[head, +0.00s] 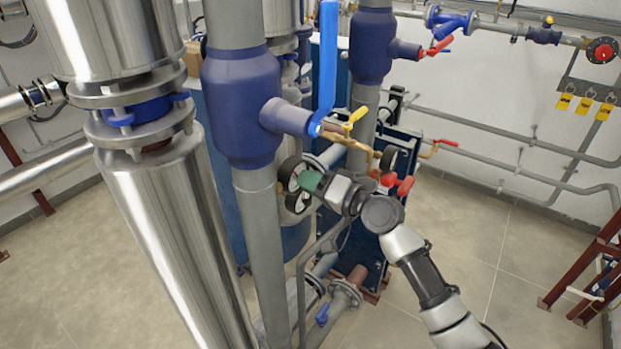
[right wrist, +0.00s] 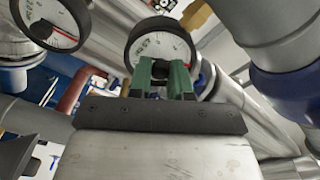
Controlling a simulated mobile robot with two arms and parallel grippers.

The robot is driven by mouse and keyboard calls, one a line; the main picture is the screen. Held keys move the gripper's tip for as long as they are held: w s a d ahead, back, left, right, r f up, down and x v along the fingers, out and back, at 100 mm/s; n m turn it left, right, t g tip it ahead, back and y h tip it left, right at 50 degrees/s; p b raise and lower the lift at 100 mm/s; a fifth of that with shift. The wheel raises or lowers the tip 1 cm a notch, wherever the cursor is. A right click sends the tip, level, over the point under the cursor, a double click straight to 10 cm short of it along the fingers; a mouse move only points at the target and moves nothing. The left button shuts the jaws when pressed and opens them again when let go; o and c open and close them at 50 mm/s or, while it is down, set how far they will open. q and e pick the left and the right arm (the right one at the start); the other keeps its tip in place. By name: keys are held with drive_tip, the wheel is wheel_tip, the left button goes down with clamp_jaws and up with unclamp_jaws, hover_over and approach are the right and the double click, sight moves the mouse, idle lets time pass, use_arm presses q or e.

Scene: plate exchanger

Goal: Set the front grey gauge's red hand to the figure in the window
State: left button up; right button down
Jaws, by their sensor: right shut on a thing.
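A round gauge (right wrist: 150,40) with a white face and a dark grey rim shows in the right wrist view, straight beyond the green fingers. A bit of red shows on its face, but its hand's reading and any window figure are too small or hidden to tell. My right gripper (right wrist: 160,78) is shut on a small dark knob (right wrist: 159,68) in front of this gauge's lower face. In the head view my right gripper (head: 307,181) is at the gauge (head: 289,174) beside the grey pipe. My left gripper is not in view.
A second gauge (right wrist: 50,22) is at the upper left of the right wrist view. In the head view a blue lever (head: 328,60) and a yellow valve handle (head: 354,118) are above my gripper. A thick grey pipe (head: 262,240) is close on its left. Open floor (head: 470,235) lies right.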

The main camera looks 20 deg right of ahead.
drive_tip(key=shift+m, duration=0.6)
drive_tip(key=c, duration=1.1)
unclamp_jaws()
drive_tip(key=shift+o, duration=0.2)
drive_tip(key=shift+d, duration=0.1)
drive_tip(key=b+v, duration=0.4)
drive_tip(key=v, duration=0.6)
drive_tip(key=shift+s+d, duration=0.2)
drive_tip(key=shift+s, duration=0.1)
